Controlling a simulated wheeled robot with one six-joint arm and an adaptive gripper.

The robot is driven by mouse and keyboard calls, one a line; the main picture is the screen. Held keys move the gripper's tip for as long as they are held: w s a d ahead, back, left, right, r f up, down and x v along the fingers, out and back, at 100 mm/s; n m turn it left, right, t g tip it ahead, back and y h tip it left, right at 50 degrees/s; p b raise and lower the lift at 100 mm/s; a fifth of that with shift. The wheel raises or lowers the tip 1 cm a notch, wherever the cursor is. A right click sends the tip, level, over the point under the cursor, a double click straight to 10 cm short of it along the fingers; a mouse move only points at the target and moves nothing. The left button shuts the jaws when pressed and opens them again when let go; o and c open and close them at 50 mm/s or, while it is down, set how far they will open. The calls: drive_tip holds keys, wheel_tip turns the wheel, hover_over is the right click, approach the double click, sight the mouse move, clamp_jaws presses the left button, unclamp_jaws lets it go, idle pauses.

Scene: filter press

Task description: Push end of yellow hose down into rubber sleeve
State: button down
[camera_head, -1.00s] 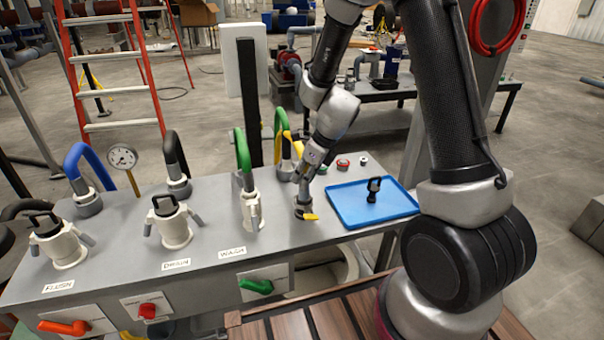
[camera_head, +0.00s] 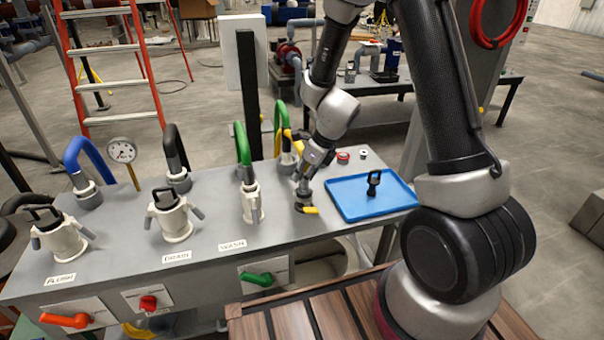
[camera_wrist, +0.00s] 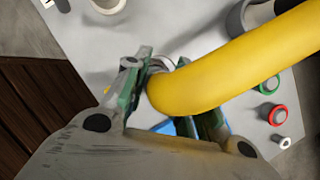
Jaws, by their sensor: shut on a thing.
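The yellow hose (camera_wrist: 235,65) arcs in from the right in the wrist view, and its near end sits between the fingers of my gripper (camera_wrist: 172,102). My gripper is shut on this hose. In the head view my gripper (camera_head: 303,182) points down over the bench top, right of the WASH fitting. A dark grey round fitting, seemingly the rubber sleeve (camera_head: 302,205), stands directly below it with a small yellow piece at its side. The hose's lower edge is hidden by the fingers, so I cannot tell whether it is inside the sleeve.
A blue tray (camera_head: 345,208) with a black clamp-like part (camera_head: 373,183) lies right of my gripper. The white WASH fitting (camera_head: 252,203) and green hose (camera_head: 242,145) stand close on the left. Red (camera_head: 343,156) and white buttons sit behind.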

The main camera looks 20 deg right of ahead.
drive_tip(key=c, duration=1.1)
unclamp_jaws()
drive_tip(key=shift+r, duration=0.1)
drive_tip(key=v, duration=1.2)
drive_tip(key=s+d+r+n+h, duration=0.1)
drive_tip(key=s+d+r+n, duration=0.2)
drive_tip(key=s+r+n, duration=0.2)
drive_tip(key=s+d+r+n+h, duration=0.1)
drive_tip(key=s+d+r+n, duration=0.3)
drive_tip(key=s+n, duration=0.6)
drive_tip(key=s+d+r+n+t+h, duration=0.1)
drive_tip(key=s+d+r+n, duration=0.3)
drive_tip(key=s+r+n, duration=0.3)
drive_tip(key=shift+s+n, duration=0.65)
drive_tip(key=shift+n, duration=1.85)
